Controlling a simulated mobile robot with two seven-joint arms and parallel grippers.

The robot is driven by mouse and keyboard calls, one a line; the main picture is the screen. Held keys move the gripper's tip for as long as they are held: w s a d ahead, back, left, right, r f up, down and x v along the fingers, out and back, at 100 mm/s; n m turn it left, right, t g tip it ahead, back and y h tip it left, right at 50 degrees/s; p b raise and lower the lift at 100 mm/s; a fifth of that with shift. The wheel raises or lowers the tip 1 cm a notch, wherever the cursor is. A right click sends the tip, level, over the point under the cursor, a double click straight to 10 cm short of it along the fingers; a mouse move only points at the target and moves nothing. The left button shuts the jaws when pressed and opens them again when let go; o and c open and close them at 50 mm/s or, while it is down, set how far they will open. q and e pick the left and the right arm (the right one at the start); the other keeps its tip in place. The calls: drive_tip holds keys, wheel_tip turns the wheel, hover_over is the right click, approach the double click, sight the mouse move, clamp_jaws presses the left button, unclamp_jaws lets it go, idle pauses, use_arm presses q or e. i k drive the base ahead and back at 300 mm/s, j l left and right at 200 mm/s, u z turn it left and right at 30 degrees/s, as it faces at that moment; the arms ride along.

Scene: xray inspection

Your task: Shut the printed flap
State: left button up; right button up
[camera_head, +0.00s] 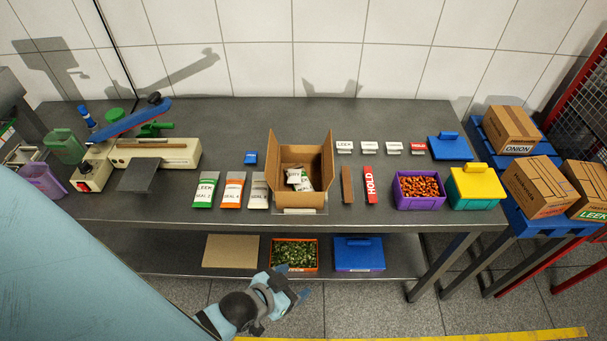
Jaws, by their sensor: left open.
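An open cardboard box (287,153) stands on the grey table with bags (300,179) inside. Its left flap (271,150) and right flap (328,165) stand up. A flap at the front edge hangs outward and carries a pale strip (299,211). I cannot make out print on any flap. My left gripper (296,285) is open and appears empty, low in the head view, in front of the table and well short of the box. My right gripper is not in view.
A sealing machine (150,153) is far left. The lower shelf holds an orange crate (294,268).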

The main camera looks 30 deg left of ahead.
sight(269, 175)
drive_tip(key=u, duration=1.25)
drive_tip(key=i+j+z, duration=0.15)
drive_tip(key=j+z, duration=0.15)
drive_tip(key=j, duration=0.2)
